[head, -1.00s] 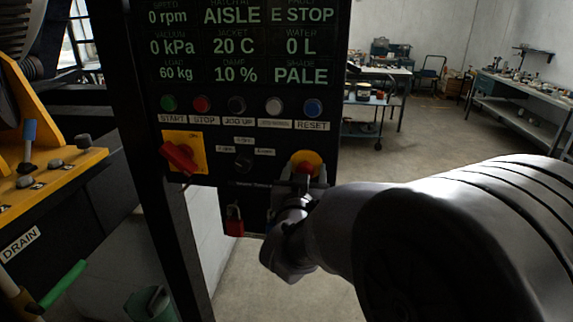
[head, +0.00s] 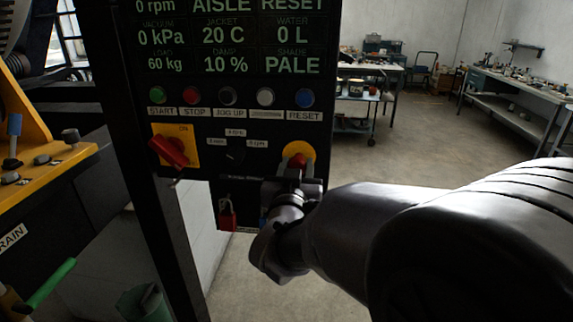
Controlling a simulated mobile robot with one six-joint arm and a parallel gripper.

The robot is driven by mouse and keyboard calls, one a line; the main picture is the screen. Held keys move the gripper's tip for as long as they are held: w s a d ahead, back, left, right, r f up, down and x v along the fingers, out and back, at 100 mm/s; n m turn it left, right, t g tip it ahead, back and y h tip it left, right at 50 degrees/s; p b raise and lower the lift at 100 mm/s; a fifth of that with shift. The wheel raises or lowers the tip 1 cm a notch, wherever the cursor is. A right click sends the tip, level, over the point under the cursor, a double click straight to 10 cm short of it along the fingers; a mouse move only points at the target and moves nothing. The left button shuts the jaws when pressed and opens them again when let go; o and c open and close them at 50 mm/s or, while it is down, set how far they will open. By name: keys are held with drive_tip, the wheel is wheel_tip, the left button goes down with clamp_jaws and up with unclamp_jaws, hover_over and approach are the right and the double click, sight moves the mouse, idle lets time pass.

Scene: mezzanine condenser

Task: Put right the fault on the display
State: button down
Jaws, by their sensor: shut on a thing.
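The black control panel's display (head: 228,38) fills the top of the head view. Its top right cell reads RESET; the others include 0 rpm, AISLE, 0 kPa, 20 C, 0 L, 60 kg, 10 % and PALE. Below is a row of buttons, with the blue RESET button (head: 305,98) at its right end. Lower right is the red emergency stop button (head: 298,160) on a yellow round plate (head: 306,151). My gripper (head: 297,173) is at this red button from below and shut on it. The fingertips are partly hidden by the gripper body.
A red rotary switch (head: 168,150) on a yellow plate is at the panel's left. A red padlock (head: 227,216) hangs below. Yellow machinery (head: 45,165) stands at the left. Workbenches (head: 525,95) are far off; open floor lies between.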

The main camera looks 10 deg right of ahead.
drive_tip(key=c, duration=0.9)
unclamp_jaws()
drive_tip(key=shift+s, duration=0.15)
drive_tip(key=shift+b+v, duration=2)
drive_tip(key=shift+v, duration=6.65)
